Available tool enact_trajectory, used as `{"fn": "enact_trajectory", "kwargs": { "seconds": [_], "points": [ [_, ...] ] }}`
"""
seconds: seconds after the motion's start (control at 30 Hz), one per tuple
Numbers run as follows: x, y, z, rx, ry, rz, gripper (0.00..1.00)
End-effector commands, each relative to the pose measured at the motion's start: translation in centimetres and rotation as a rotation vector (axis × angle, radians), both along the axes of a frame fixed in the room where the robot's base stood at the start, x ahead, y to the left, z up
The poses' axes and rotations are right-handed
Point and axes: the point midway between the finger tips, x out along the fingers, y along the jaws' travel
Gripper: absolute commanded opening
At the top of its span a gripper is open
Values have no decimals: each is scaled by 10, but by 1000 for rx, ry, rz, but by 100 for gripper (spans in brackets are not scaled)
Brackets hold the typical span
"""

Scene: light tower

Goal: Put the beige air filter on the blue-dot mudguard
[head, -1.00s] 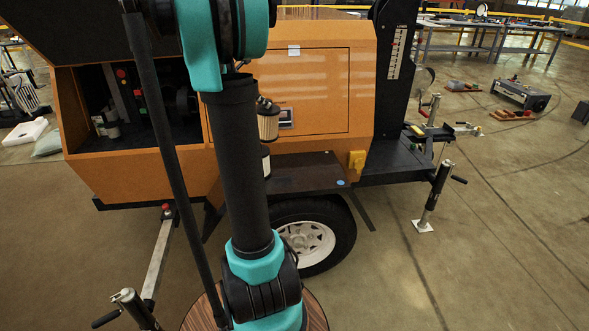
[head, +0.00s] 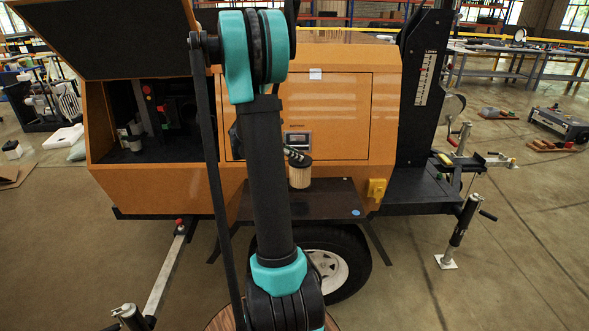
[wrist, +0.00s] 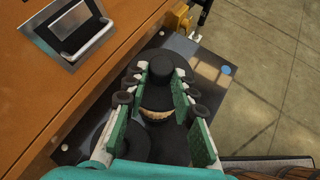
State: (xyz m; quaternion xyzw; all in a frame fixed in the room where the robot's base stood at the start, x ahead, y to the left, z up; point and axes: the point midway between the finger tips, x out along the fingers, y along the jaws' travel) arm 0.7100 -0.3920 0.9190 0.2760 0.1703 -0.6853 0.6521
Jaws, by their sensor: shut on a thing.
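The beige air filter (head: 300,174) has a black cap and is upright between my gripper's fingers, right of my arm in the head view. In the wrist view its black top (wrist: 160,70) and a strip of beige show between the green finger pads. My gripper (wrist: 162,88) is shut on it. The dark mudguard (head: 336,202) with the blue dot (head: 357,213) lies above the wheel. The filter is over the mudguard, left of and behind the dot; I cannot tell whether its base touches. My arm hides part of the mudguard.
A dark round object (wrist: 122,142) is beside the held filter in the wrist view. The orange housing wall (head: 340,135) with a small panel (wrist: 72,28) stands close behind. A yellow block (head: 376,189) is at the mudguard's right end. The mudguard around the dot is clear.

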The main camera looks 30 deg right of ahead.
Motion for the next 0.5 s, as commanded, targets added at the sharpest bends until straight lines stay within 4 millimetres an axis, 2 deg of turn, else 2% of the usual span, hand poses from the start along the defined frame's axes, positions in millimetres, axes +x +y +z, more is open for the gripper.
{"fn": "enact_trajectory", "kwargs": {
  "seconds": [0.1, 0.33, 0.5],
  "points": [
    [0, 0, -16, -1, 0, 0, 0],
    [0, 0, -31, 0, 0, 0, 0],
    [0, 0, -53, 0, 0, 0, 0]
  ]
}}
